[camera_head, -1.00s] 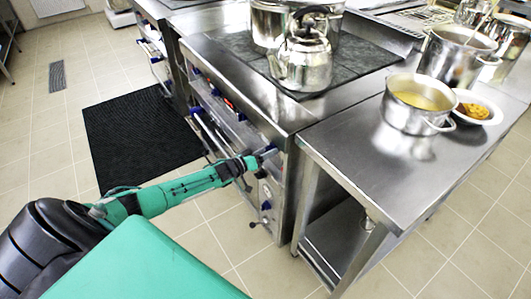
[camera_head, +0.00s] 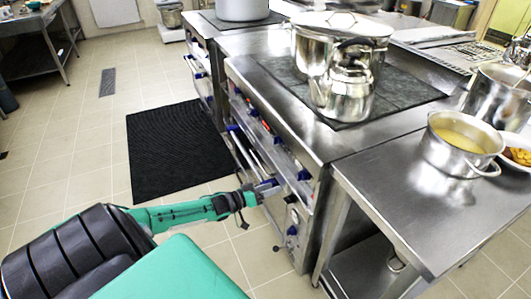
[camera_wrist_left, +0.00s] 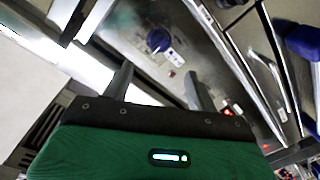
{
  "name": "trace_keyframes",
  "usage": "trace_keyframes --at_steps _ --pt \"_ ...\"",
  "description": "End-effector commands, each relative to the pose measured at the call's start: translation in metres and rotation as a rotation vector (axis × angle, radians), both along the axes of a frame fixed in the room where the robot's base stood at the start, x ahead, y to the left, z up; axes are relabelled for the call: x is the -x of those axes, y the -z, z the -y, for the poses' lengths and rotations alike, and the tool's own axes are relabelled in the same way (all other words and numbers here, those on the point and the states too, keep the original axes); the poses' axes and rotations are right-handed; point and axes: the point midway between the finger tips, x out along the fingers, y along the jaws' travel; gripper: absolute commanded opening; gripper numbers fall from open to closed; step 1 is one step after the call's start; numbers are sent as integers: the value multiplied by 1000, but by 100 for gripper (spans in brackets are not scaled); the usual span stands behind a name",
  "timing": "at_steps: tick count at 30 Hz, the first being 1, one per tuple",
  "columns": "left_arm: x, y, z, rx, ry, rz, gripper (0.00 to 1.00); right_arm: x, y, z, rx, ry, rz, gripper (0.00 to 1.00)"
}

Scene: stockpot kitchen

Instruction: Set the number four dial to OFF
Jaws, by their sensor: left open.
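The steel stove front (camera_head: 270,150) carries several blue dials, among them one near the right corner (camera_head: 304,174). The numbers are too small to read, so I cannot tell which dial is number four. My left gripper (camera_head: 268,184) is open, close to the stove front, left of and slightly below that corner dial. In the left wrist view the open fingers (camera_wrist_left: 160,82) have nothing between them. A dark blue dial (camera_wrist_left: 158,40) with a small white label beside it lies ahead of them, apart from them; its setting is unclear. My right gripper is not in view.
A kettle (camera_head: 343,92) and a large lidded pot stand on the stove top. A steel side table (camera_head: 400,205) with a soup pot (camera_head: 462,145) adjoins at right. Handle bars run along the stove front. A black mat (camera_head: 175,150) lies on open floor at left.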

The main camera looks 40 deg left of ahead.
Motion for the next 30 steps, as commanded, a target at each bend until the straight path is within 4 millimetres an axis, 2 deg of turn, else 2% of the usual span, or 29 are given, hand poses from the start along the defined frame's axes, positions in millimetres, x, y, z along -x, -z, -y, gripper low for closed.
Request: trace_keyframes --at_steps 7,25,28,30 --pt "13 -1 -4 0 1 1 59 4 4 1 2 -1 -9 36" --pt "14 0 -4 -1 0 -1 59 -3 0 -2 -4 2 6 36" --pt "18 12 -5 -26 -20 -24 59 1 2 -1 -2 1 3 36" --pt "26 34 -7 -73 -51 -63 59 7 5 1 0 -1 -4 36"
